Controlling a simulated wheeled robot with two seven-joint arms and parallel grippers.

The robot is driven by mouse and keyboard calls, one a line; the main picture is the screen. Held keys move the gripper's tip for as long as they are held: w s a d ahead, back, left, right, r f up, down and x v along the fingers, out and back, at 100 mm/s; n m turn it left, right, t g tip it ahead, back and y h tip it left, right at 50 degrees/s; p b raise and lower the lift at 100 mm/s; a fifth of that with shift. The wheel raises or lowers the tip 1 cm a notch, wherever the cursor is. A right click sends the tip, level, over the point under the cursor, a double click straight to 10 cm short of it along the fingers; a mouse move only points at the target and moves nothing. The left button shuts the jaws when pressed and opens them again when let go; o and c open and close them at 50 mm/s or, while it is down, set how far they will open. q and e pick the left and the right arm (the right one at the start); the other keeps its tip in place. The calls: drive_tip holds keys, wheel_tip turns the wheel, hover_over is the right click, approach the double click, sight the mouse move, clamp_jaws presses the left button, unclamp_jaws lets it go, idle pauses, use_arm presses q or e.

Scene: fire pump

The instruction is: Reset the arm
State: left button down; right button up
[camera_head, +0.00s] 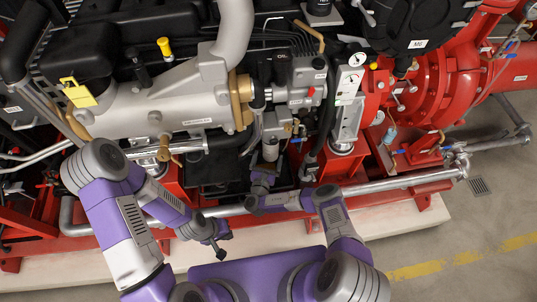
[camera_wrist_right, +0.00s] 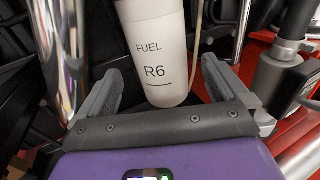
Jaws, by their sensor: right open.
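My right arm reaches up to the engine in the head view. Its gripper (camera_head: 265,172) is just below a small white canister (camera_head: 270,150). In the right wrist view the canister, marked FUEL R6 (camera_wrist_right: 160,50), stands between the spread fingers of the right gripper (camera_wrist_right: 160,72). The fingers are open, and a gap shows on each side of the canister. My left arm comes in from the left, folded. Its gripper (camera_head: 217,243) hangs in front of the lower pipe, apart from the engine. Its fingers are too small to read.
A long silver pipe (camera_head: 390,184) and the red base frame (camera_head: 395,198) run along the front of the engine. A red pump (camera_head: 440,85) is at the right. In the right wrist view a shiny pipe (camera_wrist_right: 68,50) is close at left. Free floor (camera_head: 490,225) is at lower right.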

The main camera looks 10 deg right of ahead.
drive_tip(key=shift+v, duration=1.5)
